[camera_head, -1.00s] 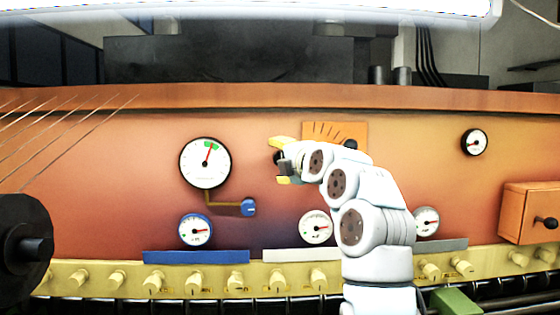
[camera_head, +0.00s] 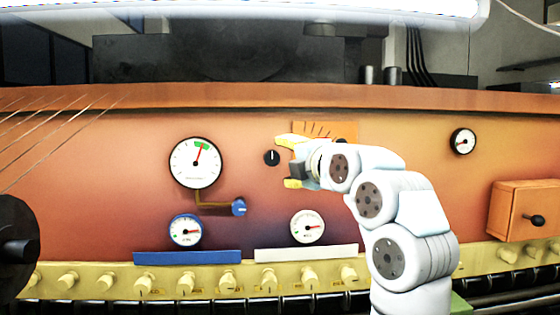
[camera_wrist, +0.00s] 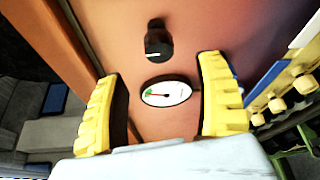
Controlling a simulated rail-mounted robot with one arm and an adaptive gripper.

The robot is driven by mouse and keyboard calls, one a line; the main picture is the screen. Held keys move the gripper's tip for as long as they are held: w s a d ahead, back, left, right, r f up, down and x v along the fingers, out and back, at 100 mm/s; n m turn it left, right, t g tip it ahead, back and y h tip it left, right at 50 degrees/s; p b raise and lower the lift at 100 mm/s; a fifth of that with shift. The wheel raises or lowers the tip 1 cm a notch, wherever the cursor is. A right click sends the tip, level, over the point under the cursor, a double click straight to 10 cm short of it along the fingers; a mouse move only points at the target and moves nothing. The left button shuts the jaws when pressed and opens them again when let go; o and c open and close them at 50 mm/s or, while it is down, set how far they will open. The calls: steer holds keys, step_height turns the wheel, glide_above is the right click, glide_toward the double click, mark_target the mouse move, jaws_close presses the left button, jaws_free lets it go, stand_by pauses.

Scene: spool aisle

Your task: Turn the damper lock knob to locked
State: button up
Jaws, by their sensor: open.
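A small round black knob (camera_head: 272,157) with a white line sits on the orange-red panel, right of the large gauge. I take it for the damper lock knob; no label is readable. Its line looks about upright in the head view. My gripper (camera_head: 285,161) is open and empty just to the knob's right in that picture, its yellow fingers apart above and below. In the wrist view the knob (camera_wrist: 158,45) stands beyond the open fingers (camera_wrist: 162,76), not touched by either. Its white line runs across the picture there.
The large gauge (camera_head: 195,163) has a green sector with the needle on it. A blue-ended lever (camera_head: 239,207) is below it. An orange plate with dark marks (camera_head: 340,130) is partly behind my arm. A yellow row of knobs (camera_head: 190,284) runs below, and an orange box (camera_head: 520,211) juts out right.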

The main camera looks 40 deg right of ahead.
steer(key=shift+v, duration=2)
steer(key=shift+f, duration=0.1)
